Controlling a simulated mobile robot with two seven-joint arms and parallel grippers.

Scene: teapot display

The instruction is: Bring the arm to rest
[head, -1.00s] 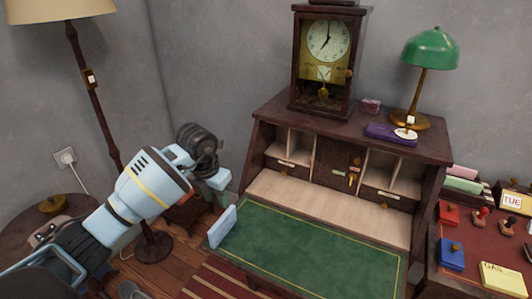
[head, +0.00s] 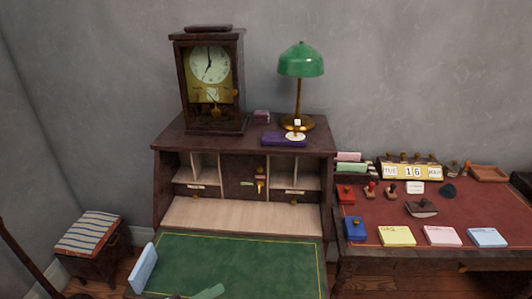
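Neither of my grippers shows in the head view. The writing desk (head: 178,216) stands open at the centre, with its green writing surface (head: 235,262) lowered and its pigeonholes facing me. A pale blue-white flat piece (head: 143,268) stands upright at the left edge of that surface. A pale green shape (head: 209,292) cuts in at the bottom edge of the picture; I cannot tell what it is.
A clock (head: 211,80), a green lamp (head: 301,60) and a purple box (head: 283,139) stand on the desk top. A red-topped table (head: 455,216) at right holds stamps, coloured note pads and a date block (head: 412,172). A striped stool (head: 90,233) stands at left.

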